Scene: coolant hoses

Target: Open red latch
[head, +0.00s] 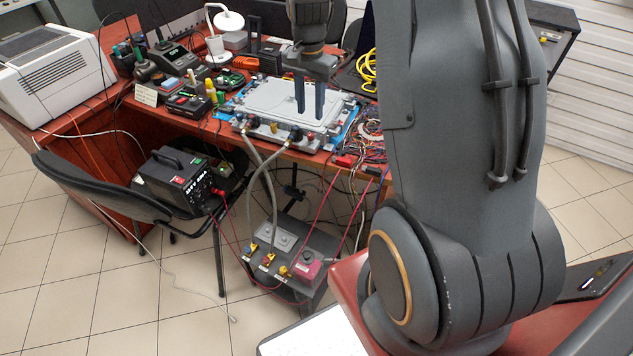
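A flat grey case (275,100) lies on a blue mat on the red-brown desk. Two grey hoses (262,165) run down from fittings on its front edge. Whether the fingertips touch the case is unclear.
Below the desk stands a dark unit (283,262) with coloured fittings where the hoses end. A black power supply (180,182) sits on a chair, with red cables. Loose wires (362,145) lie right of the case. Tools crowd the desk's left side.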

